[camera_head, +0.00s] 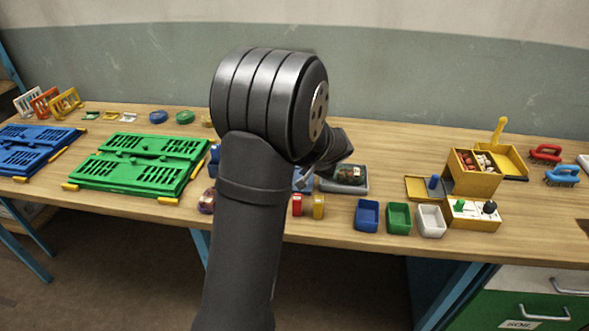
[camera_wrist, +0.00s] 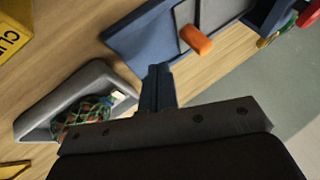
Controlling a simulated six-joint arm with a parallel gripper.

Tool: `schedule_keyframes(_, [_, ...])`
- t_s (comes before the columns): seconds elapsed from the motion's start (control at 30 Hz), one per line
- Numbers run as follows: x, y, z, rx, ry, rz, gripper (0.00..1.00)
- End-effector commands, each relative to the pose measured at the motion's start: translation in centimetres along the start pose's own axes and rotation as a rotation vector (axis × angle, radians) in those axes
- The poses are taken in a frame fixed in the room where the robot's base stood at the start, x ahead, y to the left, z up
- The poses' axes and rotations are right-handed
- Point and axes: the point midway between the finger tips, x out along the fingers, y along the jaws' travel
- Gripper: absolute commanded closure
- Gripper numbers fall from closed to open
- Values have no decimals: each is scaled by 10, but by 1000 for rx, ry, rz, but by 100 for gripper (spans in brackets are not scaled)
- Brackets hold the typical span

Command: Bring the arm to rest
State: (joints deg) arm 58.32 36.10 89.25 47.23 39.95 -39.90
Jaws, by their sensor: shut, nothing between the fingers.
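My gripper (camera_wrist: 158,76) shows in the wrist view with its fingers together and nothing between them. It hangs over the table beside a grey tray (camera_wrist: 36,116) that holds a plaid green and red sack (camera_wrist: 85,114). In the head view my dark arm rises through the middle and hides most of the gripper. The tray (camera_head: 361,187) shows just right of the arm, with the sack (camera_head: 350,175) inside.
A blue box (camera_wrist: 140,32) with an orange piece (camera_wrist: 195,40) lies near the fingers. Blue (camera_head: 367,216), green (camera_head: 398,218) and white (camera_head: 431,221) bins line the front edge. Green folded crates (camera_head: 128,178) lie left. A yellow box (camera_head: 474,182) stands right.

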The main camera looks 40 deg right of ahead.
Motion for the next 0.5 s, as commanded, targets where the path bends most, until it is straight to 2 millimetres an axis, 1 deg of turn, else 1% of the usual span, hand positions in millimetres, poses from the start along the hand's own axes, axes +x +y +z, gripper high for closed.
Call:
schedule_keyframes(0.03, [-15,-2,-2,-3,6,1,100])
schedule_keyframes(0.2, [-51,-1,-2,-3,6,1,100])
schedule_keyframes(0.3, [-67,-1,-1,-1,5,2,100])
schedule_keyframes(0.4, [-78,-1,-1,-2,4,2,100])
schedule_keyframes(0.5, [-84,-1,-1,-2,3,1,100])
